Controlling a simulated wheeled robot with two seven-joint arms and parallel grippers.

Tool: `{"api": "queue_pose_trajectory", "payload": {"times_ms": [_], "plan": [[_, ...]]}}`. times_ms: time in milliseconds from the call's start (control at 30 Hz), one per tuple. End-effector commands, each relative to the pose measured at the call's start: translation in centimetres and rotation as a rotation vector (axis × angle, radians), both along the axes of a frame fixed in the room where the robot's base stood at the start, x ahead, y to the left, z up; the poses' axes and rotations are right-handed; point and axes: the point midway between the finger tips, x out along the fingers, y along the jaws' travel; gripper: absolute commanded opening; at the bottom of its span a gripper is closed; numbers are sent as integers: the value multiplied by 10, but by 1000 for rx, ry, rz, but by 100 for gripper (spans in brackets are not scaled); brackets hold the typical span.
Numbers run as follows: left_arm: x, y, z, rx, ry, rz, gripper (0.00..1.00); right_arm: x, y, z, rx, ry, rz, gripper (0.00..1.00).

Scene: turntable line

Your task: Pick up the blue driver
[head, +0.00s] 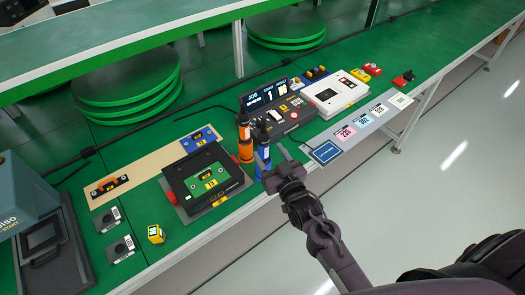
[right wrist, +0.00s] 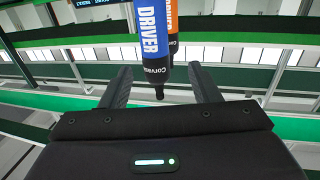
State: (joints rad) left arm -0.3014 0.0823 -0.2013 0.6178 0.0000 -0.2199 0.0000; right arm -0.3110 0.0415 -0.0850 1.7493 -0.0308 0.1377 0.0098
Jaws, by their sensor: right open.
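The blue driver (head: 263,156) stands upright at the front edge of the green bench, beside the orange driver (head: 245,148). In the right wrist view the blue driver (right wrist: 151,30) comes down from the top, its lettering facing me. Its black end with a thin tip shows in the gap between my fingers. My right gripper (head: 275,166) is open right beside the blue driver; I cannot tell whether it touches. In the right wrist view, my gripper (right wrist: 162,82) has one finger on each side of that black end. My left gripper is not in view.
The orange driver (right wrist: 173,40) is close behind the blue one in the right wrist view. A black tray with a green board (head: 207,178) lies left of the drivers. A control box with a display (head: 272,105) and a white case (head: 335,93) stand behind. A yellow block (head: 156,234) lies front left.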

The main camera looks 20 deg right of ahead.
Motion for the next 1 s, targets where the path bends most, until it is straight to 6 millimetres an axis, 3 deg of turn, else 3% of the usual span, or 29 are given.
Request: {"api": "queue_pose_trajectory", "payload": {"times_ms": [267,400,700,1000], "plan": [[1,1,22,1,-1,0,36,38,1,12,0,0,-1,56],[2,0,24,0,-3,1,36,54,3,8,0,2,-1,56],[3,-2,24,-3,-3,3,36,59,4,6,0,3,0,56],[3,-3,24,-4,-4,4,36,59,4,6,-1,3,0,18]]}}
